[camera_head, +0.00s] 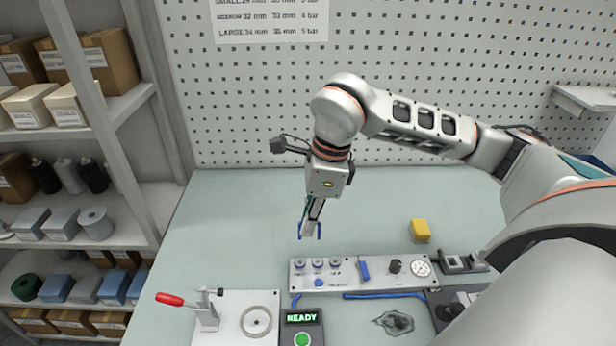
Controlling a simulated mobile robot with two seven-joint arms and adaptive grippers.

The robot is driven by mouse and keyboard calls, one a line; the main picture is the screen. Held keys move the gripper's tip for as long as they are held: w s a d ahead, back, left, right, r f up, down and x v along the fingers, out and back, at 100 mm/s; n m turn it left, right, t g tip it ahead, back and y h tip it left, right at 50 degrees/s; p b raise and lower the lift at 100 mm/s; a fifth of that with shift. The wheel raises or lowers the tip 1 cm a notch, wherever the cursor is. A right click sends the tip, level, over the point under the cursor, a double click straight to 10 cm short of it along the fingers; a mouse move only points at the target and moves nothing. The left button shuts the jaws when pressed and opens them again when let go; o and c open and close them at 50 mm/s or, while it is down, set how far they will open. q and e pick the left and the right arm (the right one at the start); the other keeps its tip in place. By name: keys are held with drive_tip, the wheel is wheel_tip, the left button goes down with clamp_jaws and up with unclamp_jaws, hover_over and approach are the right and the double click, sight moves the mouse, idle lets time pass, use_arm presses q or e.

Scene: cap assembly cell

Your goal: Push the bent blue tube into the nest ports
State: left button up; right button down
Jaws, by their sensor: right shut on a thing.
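My right gripper (310,223) points down over the table, behind the grey panel. It is shut on the bent blue tube (320,231), whose two ends show on either side of the fingers and point down. The middle of the tube is partly hidden by the fingers. The tube looks held above the table, apart from the panel. The grey panel (345,283) carries several round fittings (318,264) in a row at its left. I cannot tell for sure which openings are the nest ports. My left gripper is not in view.
A yellow block (420,230) stands behind the panel's right end. In front are a red-handled clamp (170,299) on a white plate, a READY display box (302,319) and a crumpled grey piece (395,322). Shelves (128,105) stand left. The table's back left is clear.

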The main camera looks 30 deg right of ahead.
drive_tip(key=shift+s+a+f, duration=0.15)
drive_tip(key=shift+a+f, duration=0.1)
drive_tip(key=shift+f, duration=0.25)
drive_tip(key=shift+s+f, duration=0.1)
drive_tip(key=shift+f, duration=0.35)
drive_tip(key=b+x, duration=0.2)
drive_tip(key=shift+s+d+f, duration=0.1)
drive_tip(key=shift+d+f, duration=0.05)
drive_tip(key=shift+f, duration=0.25)
drive_tip(key=shift+f+b, duration=0.4)
drive_tip(key=shift+b, duration=0.1)
drive_tip(key=shift+f+b, duration=0.35)
drive_tip(key=shift+f, duration=0.15)
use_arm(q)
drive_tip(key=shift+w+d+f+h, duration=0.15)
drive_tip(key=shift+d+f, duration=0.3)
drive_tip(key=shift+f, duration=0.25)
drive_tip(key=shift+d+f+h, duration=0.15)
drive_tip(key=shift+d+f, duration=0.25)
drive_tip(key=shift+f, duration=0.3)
use_arm(e)
drive_tip(key=shift+f, duration=0.1)
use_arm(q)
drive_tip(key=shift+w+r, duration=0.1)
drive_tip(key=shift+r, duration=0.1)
